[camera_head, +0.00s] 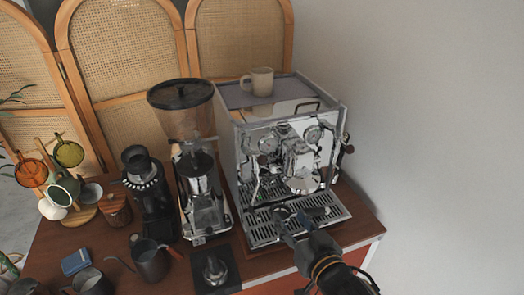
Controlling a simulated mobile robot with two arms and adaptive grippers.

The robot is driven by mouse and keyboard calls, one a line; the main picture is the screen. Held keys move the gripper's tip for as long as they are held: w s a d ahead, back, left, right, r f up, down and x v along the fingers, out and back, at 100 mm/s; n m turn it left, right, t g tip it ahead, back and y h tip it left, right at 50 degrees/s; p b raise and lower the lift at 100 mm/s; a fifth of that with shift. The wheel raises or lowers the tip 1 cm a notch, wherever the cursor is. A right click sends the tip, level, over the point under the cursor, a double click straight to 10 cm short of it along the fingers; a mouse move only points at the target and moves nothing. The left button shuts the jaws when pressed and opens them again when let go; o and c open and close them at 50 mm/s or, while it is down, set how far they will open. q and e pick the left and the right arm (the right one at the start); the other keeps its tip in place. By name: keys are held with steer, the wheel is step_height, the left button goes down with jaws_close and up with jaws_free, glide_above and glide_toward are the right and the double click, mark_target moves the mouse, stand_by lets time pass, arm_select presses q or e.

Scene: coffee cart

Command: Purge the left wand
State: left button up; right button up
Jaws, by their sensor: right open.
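The espresso machine (228,140) stands at the right of the cart top, its chrome front facing me. The left wand is a thin chrome tube (256,182) on the left of the machine's front; its tip is hard to make out. My right gripper (290,215) is open, reaching in from the bottom right over the drip tray (262,235). It is in front of and below the group head, to the right of the left wand. Whether it touches anything cannot be told. My left gripper is not in view.
A grinder (184,110) with a dark hopper stands left of the machine, and a smaller black grinder (148,190) beside it. A cup (261,82) sits on the machine. A dark pitcher (150,262), a tamper (214,268) and hanging cups crowd the left. A wall is right.

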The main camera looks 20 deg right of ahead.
step_height(320, 180, up, 7)
steer(key=a+t, duration=0.1)
steer(key=t, duration=0.2)
steer(key=y+b, duration=0.1)
steer(key=b, duration=0.8)
glide_toward(265, 162)
steer(key=w, duration=0.5)
steer(key=w+p, duration=0.1)
steer(key=w, duration=0.1)
steer(key=w+a+p, duration=0.1)
steer(key=w, duration=0.2)
steer(key=shift+r, duration=0.15)
steer(key=shift+w+a, duration=0.15)
steer(key=shift+w, duration=0.55)
steer(key=shift+c, duration=0.4)
